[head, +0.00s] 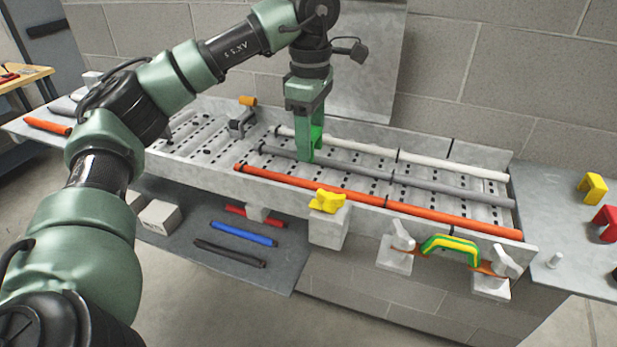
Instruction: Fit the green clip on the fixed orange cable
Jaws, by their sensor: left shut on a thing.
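My left gripper (309,108) points down over the perforated cable tray and is shut on the green clip (306,148). The clip hangs below the fingers, and its lower end overlaps the grey cable in the picture; I cannot tell if they touch. The orange cable (350,195) runs along the near side of the tray, closer to me than the clip, with black bands on it. The clip is apart from the orange cable. My right gripper is not in view.
A grey cable (430,183) and a white cable (440,165) lie behind the orange one. A yellow part (327,201) sits on a block at the tray's front wall. Yellow (592,186) and red (606,222) clips stand on the right table. Loose cable pieces lie below.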

